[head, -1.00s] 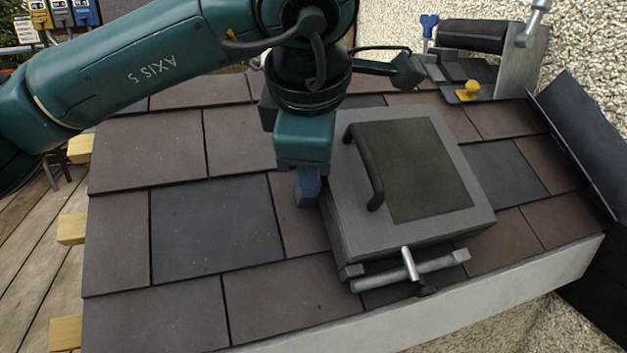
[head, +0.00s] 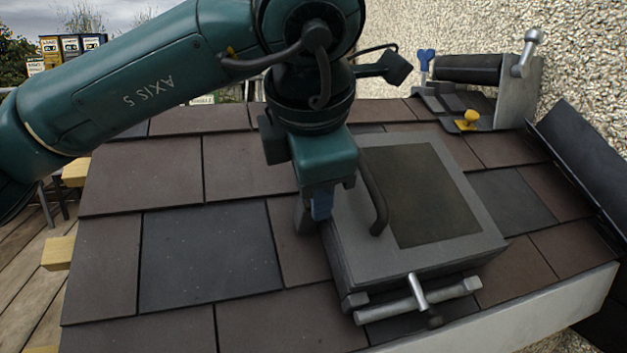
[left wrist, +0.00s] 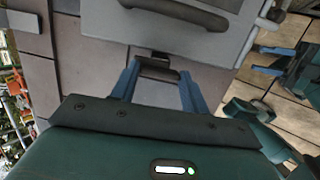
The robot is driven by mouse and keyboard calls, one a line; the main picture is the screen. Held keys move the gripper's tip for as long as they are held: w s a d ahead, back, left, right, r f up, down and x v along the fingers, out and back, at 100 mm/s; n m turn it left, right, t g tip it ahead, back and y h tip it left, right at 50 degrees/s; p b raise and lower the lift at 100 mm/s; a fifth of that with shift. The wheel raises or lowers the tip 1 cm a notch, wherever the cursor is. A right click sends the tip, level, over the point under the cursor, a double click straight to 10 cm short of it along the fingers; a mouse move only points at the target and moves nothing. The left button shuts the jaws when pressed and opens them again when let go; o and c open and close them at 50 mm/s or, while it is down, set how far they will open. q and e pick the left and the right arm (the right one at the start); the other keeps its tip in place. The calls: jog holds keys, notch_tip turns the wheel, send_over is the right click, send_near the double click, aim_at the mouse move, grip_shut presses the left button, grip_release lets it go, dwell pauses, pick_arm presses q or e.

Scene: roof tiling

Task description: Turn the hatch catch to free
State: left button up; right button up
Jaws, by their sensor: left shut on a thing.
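The grey roof hatch (head: 466,219) lies closed on the slates, with a dark panel and a dark bar handle (head: 374,196). My left gripper (head: 316,208) is low at the hatch's left side. In the left wrist view, my left gripper (left wrist: 160,84) has its blue fingers either side of a small dark catch (left wrist: 158,68) by the hatch edge, and is shut on it. The head view hides the catch behind the gripper. My right gripper (left wrist: 266,60) shows only at the right of the left wrist view, its blue fingers apart and empty.
A silver rod with a crossbar (head: 418,299) runs along the hatch's front edge. A metal bracket with a dark roller (head: 468,68), a blue key-shaped piece (head: 427,60) and a yellow knob (head: 467,119) stand at the back right. Slates (head: 210,258) left of the hatch are clear.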

pick_arm(q)
jog(key=o, duration=1)
jog(key=p+v, duration=0.3)
jog(key=v, duration=1)
jog(key=shift+r, duration=0.15)
pick_arm(e)
jog(key=shift+d+m+g+h, duration=0.4)
jog(key=shift+d+g+h, duration=0.1)
jog(key=shift+h, duration=0.2)
